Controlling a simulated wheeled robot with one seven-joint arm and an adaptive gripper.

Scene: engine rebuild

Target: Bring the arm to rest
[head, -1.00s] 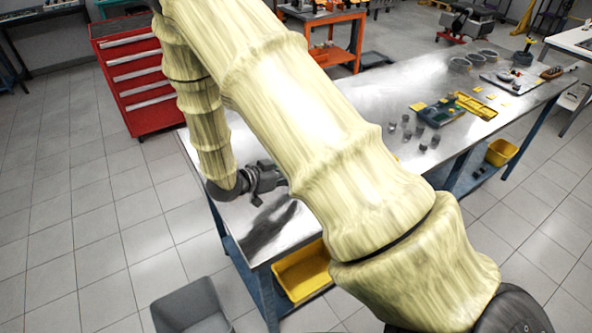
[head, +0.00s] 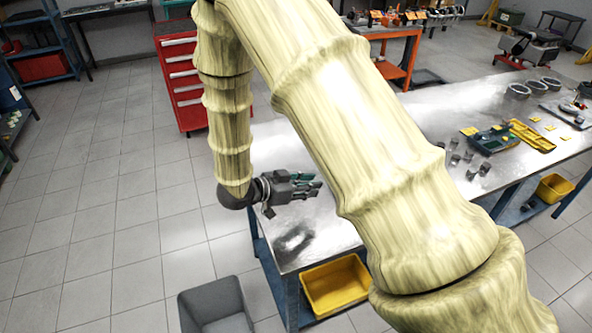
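My arm, in a cream ribbed cover, crosses the head view from the lower right to the top and bends down again at the left. My gripper (head: 312,186) hangs at the end, above the near left end of the steel table (head: 325,238), pointing right. Its dark fingers with teal parts are small in the view, and I cannot tell whether they are apart or together. I see no object held in it. A dark smudge of shadow or reflection lies on the tabletop below it. My arm hides the middle of the table.
A grey bin (head: 215,305) stands on the floor, and a red tool cabinet (head: 184,82) behind. Floor at left is clear.

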